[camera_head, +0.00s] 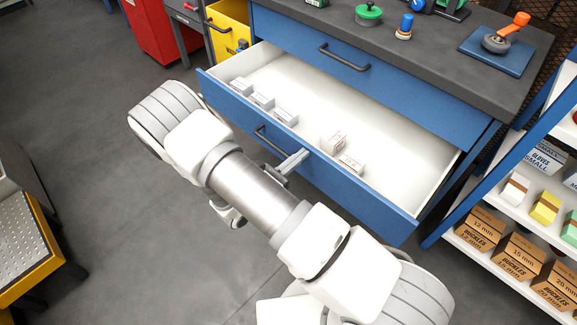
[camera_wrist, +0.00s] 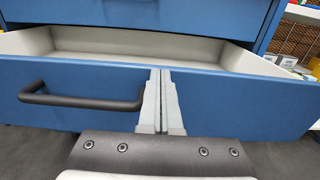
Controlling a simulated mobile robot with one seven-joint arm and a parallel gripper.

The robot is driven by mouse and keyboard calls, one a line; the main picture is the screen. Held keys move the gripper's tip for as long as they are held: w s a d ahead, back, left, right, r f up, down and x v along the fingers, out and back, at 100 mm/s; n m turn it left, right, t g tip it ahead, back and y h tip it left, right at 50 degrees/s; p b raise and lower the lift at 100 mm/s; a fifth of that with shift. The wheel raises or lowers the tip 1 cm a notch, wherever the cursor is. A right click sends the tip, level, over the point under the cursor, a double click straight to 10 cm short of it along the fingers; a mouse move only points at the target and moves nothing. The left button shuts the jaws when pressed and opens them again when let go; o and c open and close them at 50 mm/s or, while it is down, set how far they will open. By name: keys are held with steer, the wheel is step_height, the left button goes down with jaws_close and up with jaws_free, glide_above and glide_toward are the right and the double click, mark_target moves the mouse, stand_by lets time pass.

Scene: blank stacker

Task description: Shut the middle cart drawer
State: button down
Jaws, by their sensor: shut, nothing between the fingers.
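The open blue drawer (camera_head: 365,202) with a white inside sticks far out of the cart, below a closed top drawer (camera_head: 400,92). Several small white boxes (camera_head: 285,117) lie inside along its front. Its black bar handle (camera_head: 268,138) is on the front panel. My gripper (camera_head: 300,156) is shut and empty at the front panel, just right of the handle. In the wrist view the closed fingertips (camera_wrist: 161,74) overlap the blue front panel (camera_wrist: 235,100) near its top edge, with the handle (camera_wrist: 80,98) to their left. I cannot tell whether they touch it.
A shelf with boxes (camera_head: 520,255) stands close on the right. A yellow-edged table (camera_head: 40,262) is at left. Floor between is clear.

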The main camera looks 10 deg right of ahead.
steer(key=shift+w+d, duration=0.15)
steer(key=shift+d, duration=0.05)
stand_by(0.3)
steer(key=b+x, duration=0.2)
steer(key=x, duration=2.7)
steer(key=shift+w, duration=0.15)
steer(key=shift+d+r, duration=0.25)
steer(key=shift+r, duration=0.05)
steer(key=shift+a, duration=0.1)
